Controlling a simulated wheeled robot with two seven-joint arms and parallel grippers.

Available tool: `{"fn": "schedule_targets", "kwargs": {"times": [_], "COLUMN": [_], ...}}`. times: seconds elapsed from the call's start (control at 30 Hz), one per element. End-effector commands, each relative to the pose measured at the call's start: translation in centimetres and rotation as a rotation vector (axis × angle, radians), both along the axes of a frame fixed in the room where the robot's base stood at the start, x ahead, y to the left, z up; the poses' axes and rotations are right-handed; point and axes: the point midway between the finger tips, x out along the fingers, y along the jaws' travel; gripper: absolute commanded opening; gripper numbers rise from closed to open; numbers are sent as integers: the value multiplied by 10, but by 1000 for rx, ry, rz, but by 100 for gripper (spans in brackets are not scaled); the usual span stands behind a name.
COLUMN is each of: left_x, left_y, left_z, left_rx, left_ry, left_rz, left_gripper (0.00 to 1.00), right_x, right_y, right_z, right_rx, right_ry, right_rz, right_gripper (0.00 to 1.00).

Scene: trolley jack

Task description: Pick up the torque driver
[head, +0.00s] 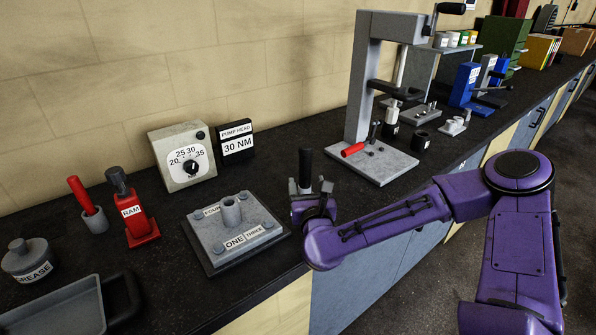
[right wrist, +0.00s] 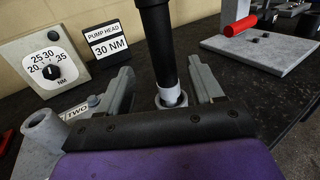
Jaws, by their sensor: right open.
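The torque driver (head: 305,167) has a black upright handle. The driver's lowest end is hidden behind the gripper body. My left gripper is not in view.
The grey bolted plate (head: 209,243) with a central tube lies left of the gripper. A torque dial box (head: 185,172) and a PUMP HEAD 30 NM sign (head: 237,142) stand behind. A grey press (head: 362,85) with a red handle (head: 352,150) stands to the right.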

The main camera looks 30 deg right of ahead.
Motion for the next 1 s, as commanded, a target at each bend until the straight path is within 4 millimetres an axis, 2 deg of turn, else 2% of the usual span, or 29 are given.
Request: {"fn": "schedule_targets", "kwargs": {"times": [0.03,0.13,0.27,0.4,0.5,0.77,0.8,0.87,0.9,1.0], "left_x": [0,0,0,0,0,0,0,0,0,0], "left_y": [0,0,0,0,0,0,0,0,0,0], "left_z": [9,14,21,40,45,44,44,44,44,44], "left_rx": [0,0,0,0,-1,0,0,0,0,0], "left_ry": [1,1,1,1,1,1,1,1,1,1], "left_rz": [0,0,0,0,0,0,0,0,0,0], "left_gripper": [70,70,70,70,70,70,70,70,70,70], "right_x": [8,22,34,58,72,79,79,79,79,79], "right_y": [-6,-15,-22,-29,-35,-37,-37,-37,-37,-37], "right_z": [4,2,0,-7,-9,-13,-13,-13,-13,-13], "right_rx": [-3,-3,-5,-6,-4,-2,-2,-2,-2,-2], "right_ry": [3,3,4,7,3,3,3,3,3,3], "right_rz": [-4,-8,-8,-5,-5,-2,-2,-2,-2,-2], "right_gripper": [66,66,66,66,66,66,59,40,27,0]}}
